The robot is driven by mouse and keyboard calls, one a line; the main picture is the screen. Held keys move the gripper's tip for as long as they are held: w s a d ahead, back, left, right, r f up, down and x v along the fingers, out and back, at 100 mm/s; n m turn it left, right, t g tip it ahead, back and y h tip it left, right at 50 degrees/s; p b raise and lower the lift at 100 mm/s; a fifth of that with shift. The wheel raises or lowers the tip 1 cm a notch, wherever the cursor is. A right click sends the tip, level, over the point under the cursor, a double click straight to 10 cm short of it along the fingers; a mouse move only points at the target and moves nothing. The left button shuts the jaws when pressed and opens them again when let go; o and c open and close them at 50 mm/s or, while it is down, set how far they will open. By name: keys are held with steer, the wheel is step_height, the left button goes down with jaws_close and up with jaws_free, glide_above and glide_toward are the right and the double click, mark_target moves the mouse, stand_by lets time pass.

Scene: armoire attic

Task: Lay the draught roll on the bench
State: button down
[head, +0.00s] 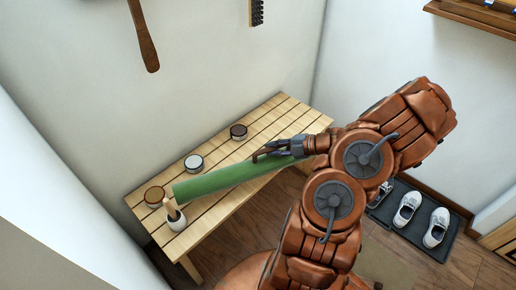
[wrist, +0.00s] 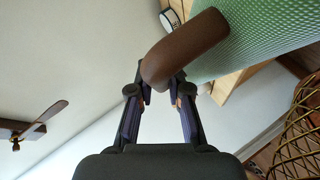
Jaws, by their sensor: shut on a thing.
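The draught roll (head: 225,177) is a long green cylinder along the front side of the slatted wooden bench (head: 262,126). Its textured green side fills the upper right of the wrist view (wrist: 265,38). My gripper (head: 272,151) is at the roll's right end. In the wrist view my gripper (wrist: 162,88) is shut on a curved brown handle (wrist: 188,48) beside the roll's green side. The roll overlaps the bench in the head view; I cannot tell whether it touches the slats. The roll's far right end is hidden behind my gripper and arm.
A dark tin (head: 238,132), a white-topped tin (head: 194,163) and a brown tin (head: 154,196) stand on the bench. A white pot (head: 176,220) with a wooden-handled thing stands close to the roll's left end. Shoes (head: 407,209) lie on a dark tray at right. A wicker basket (wrist: 300,130) shows in the wrist view.

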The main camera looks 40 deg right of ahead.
steer(key=w+a+f+b, duration=0.1)
steer(key=w+f+b, duration=0.1)
steer(key=w+f, duration=0.2)
steer(key=w, duration=0.2)
steer(key=shift+w+a, duration=0.25)
steer(key=shift+w, duration=0.05)
stand_by(0.3)
steer(key=c, duration=1.1)
jaws_free()
steer(key=shift+f, duration=0.1)
steer(key=shift+d, duration=0.1)
